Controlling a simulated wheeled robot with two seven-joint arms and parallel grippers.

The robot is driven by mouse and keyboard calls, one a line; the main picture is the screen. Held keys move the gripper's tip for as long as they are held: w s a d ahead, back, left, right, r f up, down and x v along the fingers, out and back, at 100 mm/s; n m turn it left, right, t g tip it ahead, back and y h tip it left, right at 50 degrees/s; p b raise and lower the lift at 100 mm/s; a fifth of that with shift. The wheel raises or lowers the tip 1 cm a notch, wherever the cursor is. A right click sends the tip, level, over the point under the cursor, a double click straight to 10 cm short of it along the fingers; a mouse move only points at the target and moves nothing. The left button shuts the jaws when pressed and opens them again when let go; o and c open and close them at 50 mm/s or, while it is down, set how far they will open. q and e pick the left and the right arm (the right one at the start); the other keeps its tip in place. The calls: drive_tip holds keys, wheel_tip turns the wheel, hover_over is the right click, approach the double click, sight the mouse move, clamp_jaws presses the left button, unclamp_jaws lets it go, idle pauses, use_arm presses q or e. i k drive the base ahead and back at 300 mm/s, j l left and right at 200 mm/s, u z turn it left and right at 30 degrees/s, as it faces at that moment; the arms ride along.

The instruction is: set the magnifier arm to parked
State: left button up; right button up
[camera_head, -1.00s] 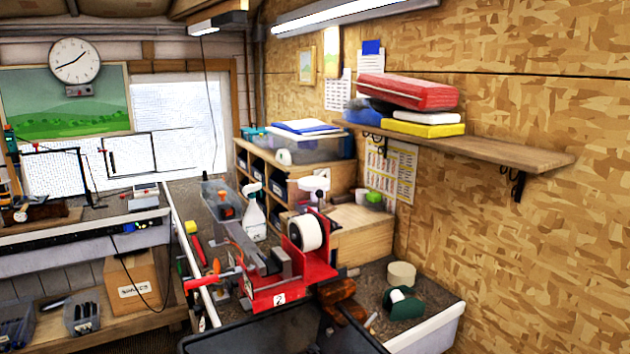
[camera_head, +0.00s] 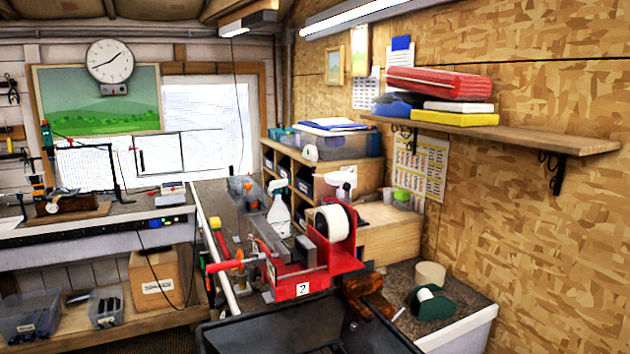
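I cannot make out the magnifier arm for certain. On the left bench, a thin dark stand (camera_head: 116,172) with a horizontal bar stands in front of the window. A white-headed fixture (camera_head: 340,180) sits by the wooden box at the back of the right bench, partly hidden by the red holder. I cannot tell whether either is the magnifier arm, or how it is set. Neither of my grippers is in view.
A red vise-like holder (camera_head: 305,283) with a white roll (camera_head: 331,223) stands on the right bench. A dark tray (camera_head: 290,335) is in front. A cardboard box (camera_head: 157,283) sits on the lower left shelf. A wall shelf (camera_head: 540,139) juts out at right.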

sight(337, 178)
drive_tip(key=j+z, duration=0.1)
drive_tip(key=z, duration=0.25)
drive_tip(key=i+j+z, duration=0.1)
drive_tip(key=z, duration=0.25)
drive_tip(key=j+z, duration=0.2)
drive_tip(key=z, duration=0.15)
drive_tip(key=j+z, duration=0.2)
drive_tip(key=j, duration=0.3)
drive_tip(key=k+j+z, duration=0.2)
drive_tip(key=j, duration=0.25)
drive_tip(key=j+z, duration=0.2)
drive_tip(key=j, duration=0.3)
drive_tip(key=k+j+z, duration=0.2)
drive_tip(key=j, duration=0.6)
drive_tip(key=k+j, duration=0.15)
drive_tip(key=j, duration=0.6)
drive_tip(key=k, duration=0.05)
